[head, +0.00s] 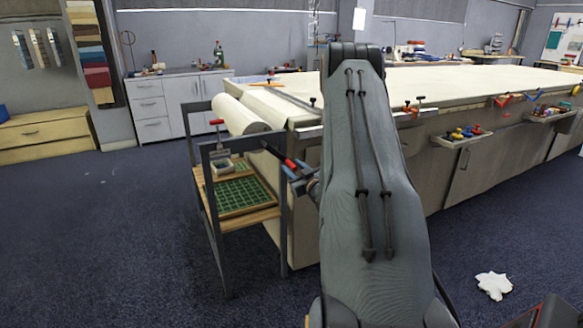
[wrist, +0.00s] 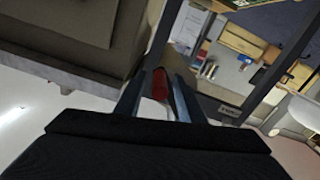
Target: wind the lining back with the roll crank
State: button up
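The pale lining roll (head: 240,115) lies at the near left end of the long table. A dark crank arm (head: 272,150) with a red grip (head: 290,163) sticks out beside the table's end, below the roll. My gripper (head: 294,171) is at this red grip, partly hidden by my forearm. In the wrist view the red grip (wrist: 160,84) lies between the two fingertips of my gripper (wrist: 158,92). The fingers stand apart, one on each side of it. Whether they press on it, I cannot tell.
A dark-framed cart (head: 210,215) with a green gridded tray (head: 240,194) and a red-handled tool (head: 217,135) stands close left of the crank. The long cloth table (head: 460,84) stretches right. A white scrap (head: 494,285) lies on the floor. The left floor is clear.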

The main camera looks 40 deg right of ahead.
jog(key=shift+x, duration=0.75)
grip_shut()
